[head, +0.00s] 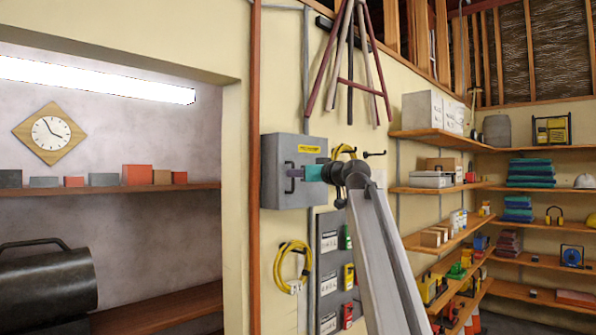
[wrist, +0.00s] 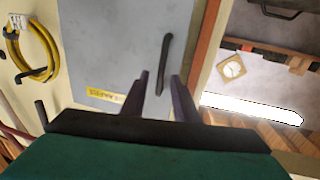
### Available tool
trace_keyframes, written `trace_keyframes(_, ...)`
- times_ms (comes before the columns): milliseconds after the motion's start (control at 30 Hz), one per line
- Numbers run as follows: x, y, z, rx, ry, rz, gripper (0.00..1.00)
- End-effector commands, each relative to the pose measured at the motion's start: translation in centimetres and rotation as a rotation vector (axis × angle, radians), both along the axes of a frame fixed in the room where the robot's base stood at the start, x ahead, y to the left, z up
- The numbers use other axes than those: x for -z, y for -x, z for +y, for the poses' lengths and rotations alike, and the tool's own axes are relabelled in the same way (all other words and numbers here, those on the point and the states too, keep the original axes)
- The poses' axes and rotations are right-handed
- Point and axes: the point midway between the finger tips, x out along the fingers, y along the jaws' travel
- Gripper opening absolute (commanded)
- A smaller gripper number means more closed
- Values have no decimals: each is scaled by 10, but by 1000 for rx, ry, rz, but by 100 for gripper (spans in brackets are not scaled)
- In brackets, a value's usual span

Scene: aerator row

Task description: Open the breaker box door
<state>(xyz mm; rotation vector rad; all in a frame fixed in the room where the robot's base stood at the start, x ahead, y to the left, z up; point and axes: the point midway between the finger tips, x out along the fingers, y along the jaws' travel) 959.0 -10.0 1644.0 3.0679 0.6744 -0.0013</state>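The grey breaker box (head: 276,160) is mounted on the cream wall, and its door looks shut. Its dark bar handle (head: 291,178) is on the door's left side in the head view. The wrist view shows the grey door face (wrist: 110,45) with the dark handle (wrist: 166,55) and a yellow label (wrist: 105,95). My gripper (wrist: 160,76) is open in front of the door. In the wrist view the handle's near end appears between the two fingers; I cannot tell whether they touch it. In the head view my gripper (head: 303,174) is just right of the handle.
A coiled yellow cable (head: 293,262) hangs below the box beside a grey lockout panel (head: 328,252). A brown post (head: 254,200) stands left of the box. Dark tripod legs (head: 350,70) hang above. Loaded shelves (head: 440,190) line the right wall.

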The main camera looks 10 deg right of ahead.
Motion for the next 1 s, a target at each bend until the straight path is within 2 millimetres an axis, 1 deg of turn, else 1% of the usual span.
trace_keyframes(33, -2, -6, 2, 0, 0, 0, 27)
trace_keyframes(200, -1, -14, 7, 0, 0, -1, 27)
trace_keyframes(533, 0, -15, 7, 0, 0, -1, 27)
trace_keyframes(700, 0, -15, 7, 0, 0, -1, 0)
trace_keyframes(867, 0, -15, 7, 1, 0, -1, 0)
trace_keyframes(900, 0, -15, 0, 3, 0, -1, 0)
trace_keyframes(1000, 0, -14, 3, 3, 0, -1, 0)
